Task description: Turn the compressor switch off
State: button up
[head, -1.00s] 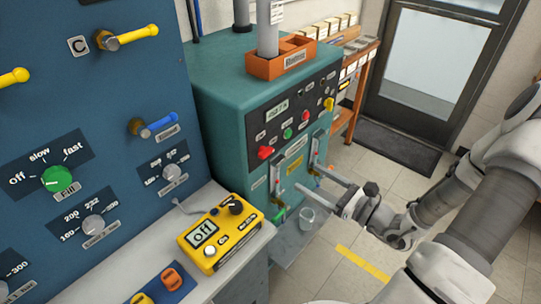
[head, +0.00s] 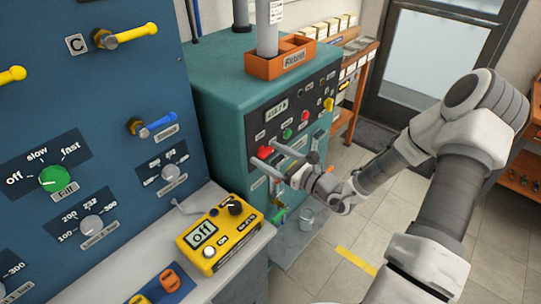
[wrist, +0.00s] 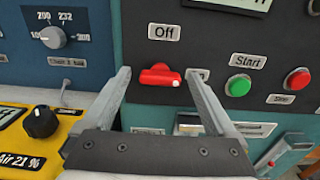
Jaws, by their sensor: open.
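The red rotary switch (head: 265,152) is on the dark panel of the teal cabinet. In the wrist view the switch (wrist: 158,76) lies horizontal, its white-marked end pointing right to a small label partly hidden by a finger. A label reading "Off" (wrist: 164,32) is above it. My gripper (head: 261,150) is open in front of the switch; in the wrist view its fingers (wrist: 157,74) stand to the left and right of the switch. I cannot tell whether they touch it. Nothing is held.
A green Start button (wrist: 237,88) and a red button (wrist: 298,80) are right of the switch. A yellow device (head: 220,235) with an "Off" display stands on the grey bench at lower left. A blue panel (head: 95,120) with knobs and valve handles rises at the left.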

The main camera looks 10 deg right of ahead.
jog(key=c, duration=1.4)
jog(key=shift+o, duration=0.2)
